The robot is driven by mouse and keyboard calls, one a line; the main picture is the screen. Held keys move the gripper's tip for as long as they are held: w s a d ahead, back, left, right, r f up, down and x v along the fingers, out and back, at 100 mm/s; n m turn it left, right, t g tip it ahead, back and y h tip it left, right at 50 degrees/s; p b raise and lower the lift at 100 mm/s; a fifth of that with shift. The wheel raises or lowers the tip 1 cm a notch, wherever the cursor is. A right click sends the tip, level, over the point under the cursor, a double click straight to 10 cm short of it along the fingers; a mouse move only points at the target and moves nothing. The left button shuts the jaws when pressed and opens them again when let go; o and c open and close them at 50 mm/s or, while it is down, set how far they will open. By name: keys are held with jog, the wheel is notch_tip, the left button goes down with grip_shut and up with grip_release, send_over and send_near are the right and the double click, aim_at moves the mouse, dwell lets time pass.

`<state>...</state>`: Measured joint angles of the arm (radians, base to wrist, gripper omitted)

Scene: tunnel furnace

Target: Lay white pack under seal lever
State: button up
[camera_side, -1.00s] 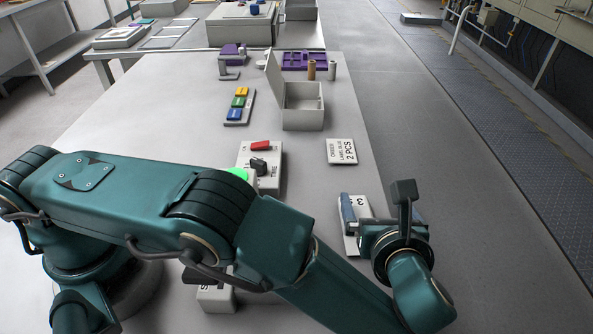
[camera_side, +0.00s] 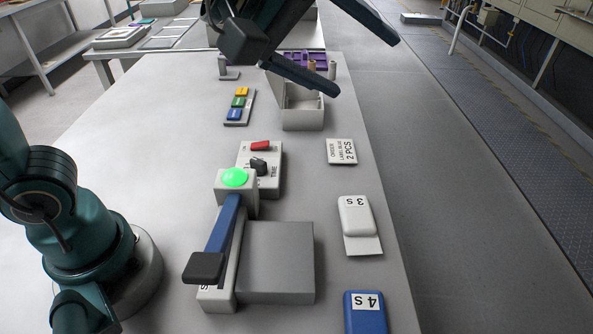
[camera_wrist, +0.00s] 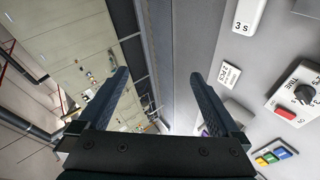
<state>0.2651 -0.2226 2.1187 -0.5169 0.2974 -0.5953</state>
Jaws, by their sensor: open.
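The white pack (camera_side: 356,214), marked 3 S, lies on a thin pale plate near the table's right edge. It also shows at the top of the wrist view (camera_wrist: 248,14). The seal lever (camera_side: 222,235) is a blue bar with a dark handle, over a narrow pale base left of a grey block (camera_side: 277,260). It looks raised at the handle end, with no pack visible under it. My gripper (camera_side: 345,50) is high above the far part of the table, well away from the pack. Its two dark fingers stand wide apart and empty in the wrist view (camera_wrist: 158,75).
A blue pack (camera_side: 366,312) marked 4S lies at the near right. Behind the lever are a glowing green button (camera_side: 234,177) and a dial box (camera_side: 262,165). A label card (camera_side: 341,151) and an open grey box (camera_side: 303,115) stand farther back.

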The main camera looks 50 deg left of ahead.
jog(key=s+a+f+m+g+y, duration=0.1)
jog(key=s+a+f+m, duration=0.2)
jog(key=s, duration=0.2)
jog(key=s+a+f+m+g+y, duration=0.2)
jog(key=s+a+f, duration=0.2)
jog(key=s, duration=0.1)
jog(key=s+a+f+m+g+y, duration=0.1)
jog(key=s+a+f+m, duration=0.2)
jog(key=s, duration=0.3)
jog(key=shift+a+f+m+g+y, duration=0.3)
jog(key=shift+a+f+g+y, duration=0.1)
jog(key=shift+a, duration=0.35)
